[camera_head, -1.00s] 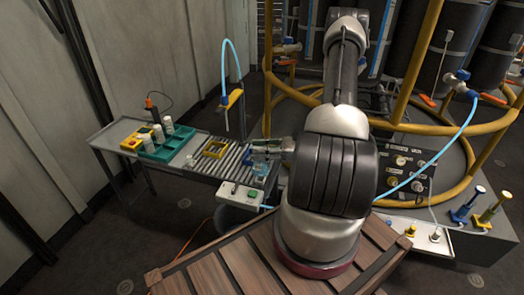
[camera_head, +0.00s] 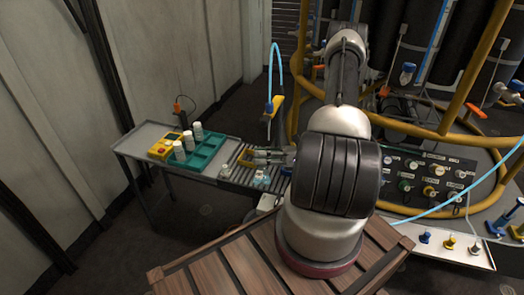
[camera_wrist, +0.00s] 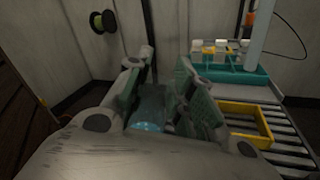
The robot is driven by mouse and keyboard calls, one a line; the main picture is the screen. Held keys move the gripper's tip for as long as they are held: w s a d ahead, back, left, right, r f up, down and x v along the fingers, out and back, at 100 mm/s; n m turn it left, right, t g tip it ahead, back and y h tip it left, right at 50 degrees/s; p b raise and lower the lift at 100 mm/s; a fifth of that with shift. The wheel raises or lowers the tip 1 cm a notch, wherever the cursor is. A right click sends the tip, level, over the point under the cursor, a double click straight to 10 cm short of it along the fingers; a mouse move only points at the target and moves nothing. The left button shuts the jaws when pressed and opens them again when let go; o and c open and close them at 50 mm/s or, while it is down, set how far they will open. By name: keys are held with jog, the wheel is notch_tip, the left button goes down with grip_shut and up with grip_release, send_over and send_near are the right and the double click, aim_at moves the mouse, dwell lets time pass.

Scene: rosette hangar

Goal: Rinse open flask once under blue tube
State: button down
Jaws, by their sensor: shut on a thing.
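My gripper (camera_head: 270,156) is shut on a clear flask (camera_head: 262,177) above the roller part of the bench. In the wrist view the flask (camera_wrist: 152,104) sits between the two fingers, with pale blue at its near end. Its mouth is hard to make out. The blue tube (camera_head: 272,62) arches up behind the bench and comes down at a yellow and blue holder, above and behind my gripper in the head picture. A pale upright tube-like piece (camera_wrist: 259,35) stands right of the fingers in the wrist view; I cannot tell whether it is the blue tube.
A yellow frame (camera_wrist: 244,121) lies on the rollers right of the fingers. A green rack (camera_head: 206,152) with several white bottles stands left on the bench, beside a yellow box (camera_head: 163,147). A yellow-railed tank stand with a knob panel (camera_head: 430,178) fills the right.

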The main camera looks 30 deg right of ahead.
notch_tip(320, 180, down, 3)
jog(key=m, duration=0.4)
jog(key=shift+w+d+f, duration=0.1)
jog(key=shift+f, duration=0.05)
jog(key=m, duration=0.4)
jog(key=s+m, duration=0.1)
jog(key=shift+a+f+m, duration=0.25)
jog(key=shift+f+m, duration=0.15)
jog(key=m, duration=1)
jog(key=shift+r+m, duration=0.1)
jog(key=shift+m, duration=0.3)
